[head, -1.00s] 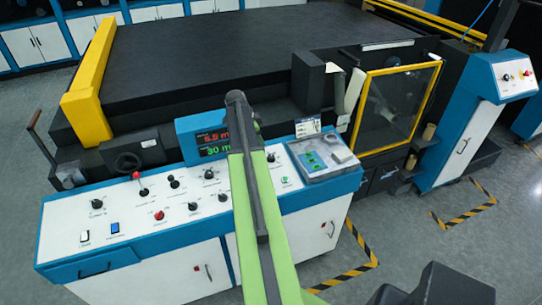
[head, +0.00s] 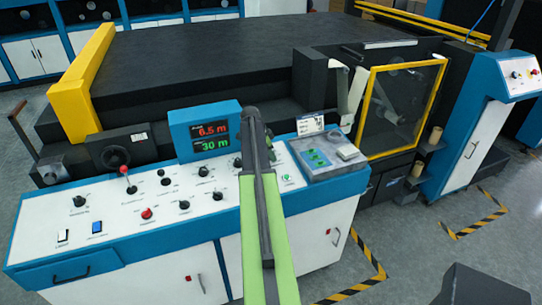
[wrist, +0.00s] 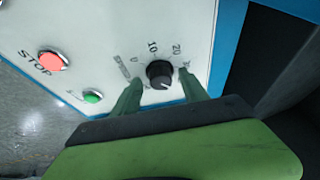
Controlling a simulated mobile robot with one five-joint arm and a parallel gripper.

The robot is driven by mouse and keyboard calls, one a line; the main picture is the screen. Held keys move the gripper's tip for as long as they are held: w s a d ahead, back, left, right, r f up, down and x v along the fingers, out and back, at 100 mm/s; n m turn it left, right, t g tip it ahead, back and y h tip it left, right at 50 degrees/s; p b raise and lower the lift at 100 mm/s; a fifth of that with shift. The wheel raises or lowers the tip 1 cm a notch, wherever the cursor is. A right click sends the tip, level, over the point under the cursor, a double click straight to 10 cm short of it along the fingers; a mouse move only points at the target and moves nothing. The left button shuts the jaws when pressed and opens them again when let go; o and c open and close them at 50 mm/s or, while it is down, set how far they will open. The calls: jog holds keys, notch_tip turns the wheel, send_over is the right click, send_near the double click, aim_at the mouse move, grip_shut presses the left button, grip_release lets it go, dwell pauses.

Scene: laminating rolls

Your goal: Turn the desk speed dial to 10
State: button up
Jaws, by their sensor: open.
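In the wrist view a round black dial (wrist: 160,73) sits on a white panel, with the numbers 10 and 20 printed beyond it and further marks at its sides. A short pale mark shows on the dial's near side; its exact reading is unclear. My gripper (wrist: 158,88) is open, with one green finger to the left of the dial and one to the right. Whether either finger touches the dial cannot be told. In the head view my arm crosses the white-topped desk (head: 110,240); I cannot tell which knob there is this dial.
A red STOP button (wrist: 53,61) and a green button (wrist: 92,97) lie left of the dial. In the head view several black knobs and switches share the desk. A display (head: 207,131) reads 6.5 m and 30 m. A yellow-framed guard (head: 400,108) stands right.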

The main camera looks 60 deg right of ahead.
grip_shut()
jog(key=shift+d, duration=0.45)
jog(key=shift+a, duration=0.45)
